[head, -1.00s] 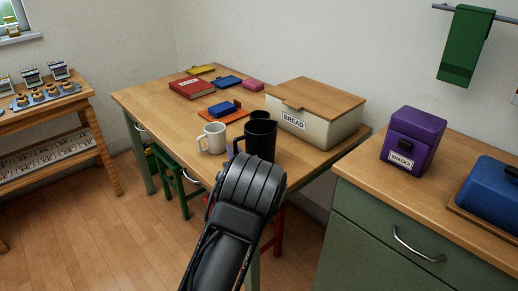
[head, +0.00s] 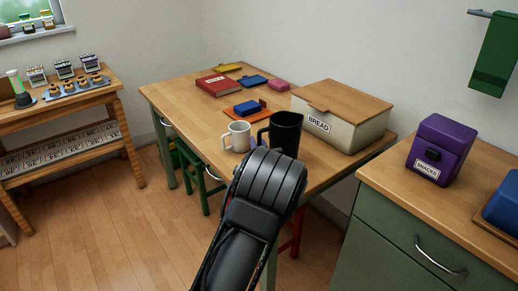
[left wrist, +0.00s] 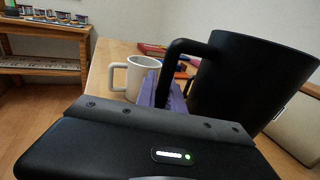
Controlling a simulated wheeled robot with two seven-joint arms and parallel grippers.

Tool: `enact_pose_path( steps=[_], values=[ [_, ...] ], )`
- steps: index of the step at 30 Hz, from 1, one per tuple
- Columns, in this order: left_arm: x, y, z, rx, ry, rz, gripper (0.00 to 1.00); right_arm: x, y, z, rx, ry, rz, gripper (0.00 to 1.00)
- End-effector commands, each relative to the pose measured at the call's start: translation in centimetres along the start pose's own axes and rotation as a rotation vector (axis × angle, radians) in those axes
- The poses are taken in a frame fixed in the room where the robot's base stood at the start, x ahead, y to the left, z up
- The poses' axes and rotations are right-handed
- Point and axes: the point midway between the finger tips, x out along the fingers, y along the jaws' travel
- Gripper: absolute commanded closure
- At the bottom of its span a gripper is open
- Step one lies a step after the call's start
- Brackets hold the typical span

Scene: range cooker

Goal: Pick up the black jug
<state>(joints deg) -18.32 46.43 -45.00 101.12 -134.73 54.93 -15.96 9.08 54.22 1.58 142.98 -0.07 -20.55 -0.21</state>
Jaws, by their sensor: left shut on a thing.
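The black jug (head: 286,132) stands out at the near side of the wooden table in the head view, its handle on the left. It also shows large at the right of the left wrist view (left wrist: 245,85). My left gripper (left wrist: 172,92) is shut on the jug's handle. In the head view my left arm hides most of that gripper and the jug's lower part. I cannot tell whether its base is clear of the table. My right gripper is not in view.
A white mug (head: 237,137) stands close left of the jug. The bread box (head: 340,128) is close on its right. A blue item (head: 247,107) on an orange board lies behind. A green cabinet (head: 395,232) with a purple snacks tin (head: 440,148) is at the right.

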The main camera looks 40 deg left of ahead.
Motion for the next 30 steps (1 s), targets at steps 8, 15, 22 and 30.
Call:
enact_pose_path(
  steps=[8,15,22,30],
  values=[
    [0.0,0.0,5.5,-0.007,-0.004,0.001,1.0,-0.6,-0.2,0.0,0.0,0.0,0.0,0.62],
    [0.0,0.0,7.1,-0.003,-0.003,0.0,1.0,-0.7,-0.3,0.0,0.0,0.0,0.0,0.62],
    [0.0,0.0,7.0,-0.002,-0.003,0.0,1.0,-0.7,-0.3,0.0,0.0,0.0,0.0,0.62],
    [0.0,0.0,7.0,-0.002,-0.003,0.0,1.0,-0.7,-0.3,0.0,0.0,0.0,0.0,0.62]
  ],
)
